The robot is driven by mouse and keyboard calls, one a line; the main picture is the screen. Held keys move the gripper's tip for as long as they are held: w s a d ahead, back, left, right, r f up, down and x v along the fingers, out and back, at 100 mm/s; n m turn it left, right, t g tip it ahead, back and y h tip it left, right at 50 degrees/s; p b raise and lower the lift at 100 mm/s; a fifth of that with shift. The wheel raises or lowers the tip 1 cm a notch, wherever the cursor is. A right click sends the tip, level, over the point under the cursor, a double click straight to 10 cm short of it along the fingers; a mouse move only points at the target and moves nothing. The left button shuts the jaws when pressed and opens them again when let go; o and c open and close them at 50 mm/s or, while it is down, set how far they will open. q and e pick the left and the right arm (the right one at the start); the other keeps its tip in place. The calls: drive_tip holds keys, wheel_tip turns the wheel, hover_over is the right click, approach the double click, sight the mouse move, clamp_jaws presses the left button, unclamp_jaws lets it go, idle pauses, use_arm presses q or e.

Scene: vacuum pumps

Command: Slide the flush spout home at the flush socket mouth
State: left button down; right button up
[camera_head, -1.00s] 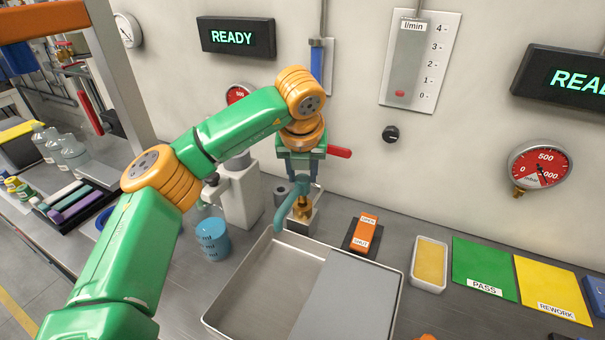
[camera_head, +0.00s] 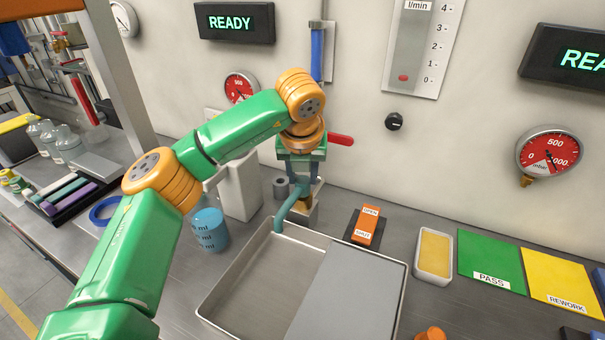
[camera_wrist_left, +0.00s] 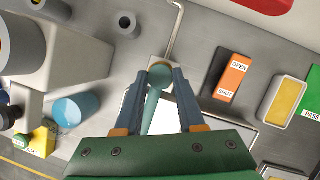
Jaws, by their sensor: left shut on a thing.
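The flush spout is a teal bent tube (camera_head: 287,207), its free end hanging over the back edge of the tray. My left gripper (camera_head: 301,182) is shut on its upper part, pointing down. Below and behind the spout stands the flush socket, a brass fitting (camera_head: 306,203) on a small grey block, partly hidden by spout and fingers. The spout sits at the socket's mouth; I cannot tell how deep it is in. In the left wrist view the spout (camera_wrist_left: 152,104) runs between the two blue-grey fingers, its round end over the block.
A metal tray (camera_head: 207,300) with a grey plate lies in front. An orange OPEN/SHUT switch (camera_head: 367,226) and a yellow-filled dish (camera_head: 434,254) are to the right. A blue beaker (camera_head: 209,230) and white block (camera_head: 240,185) stand to the left. The wall is close behind.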

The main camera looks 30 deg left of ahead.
use_arm(q)
drive_tip(key=shift+f, duration=0.2)
idle(0.5)
drive_tip(key=shift+c, duration=2.2)
unclamp_jaws()
drive_tip(key=b+v, duration=0.1)
drive_tip(key=v, duration=0.6)
